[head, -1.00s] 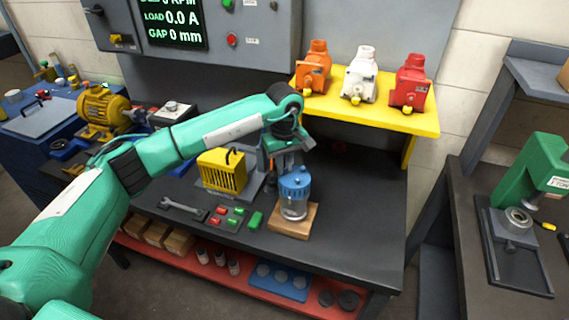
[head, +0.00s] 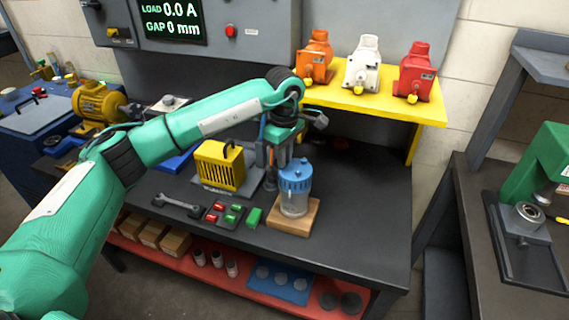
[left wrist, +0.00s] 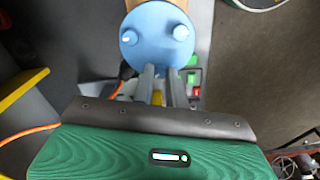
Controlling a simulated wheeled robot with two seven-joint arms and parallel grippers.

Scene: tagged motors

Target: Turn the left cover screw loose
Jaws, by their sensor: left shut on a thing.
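The motor with a blue cover (head: 296,174) stands upright on a wooden block (head: 291,221) on the bench, with a clear or silvery body under the cover. In the left wrist view the round blue cover (left wrist: 157,52) shows two raised screw heads, one on the left (left wrist: 129,39) and one on the right (left wrist: 180,31). My left gripper (left wrist: 161,72) reaches over the cover's lower edge there, fingers a little apart. What it grips is hidden between the fingertips. In the head view it is beside the cover, on the far left side. My right gripper is out of view.
A yellow ribbed motor (head: 219,166) stands close left of my gripper. A wrench (head: 177,206) and several red and green blocks (head: 232,215) lie on the bench. A yellow shelf (head: 375,107) holds orange, white and red motors. Bench to the right is clear.

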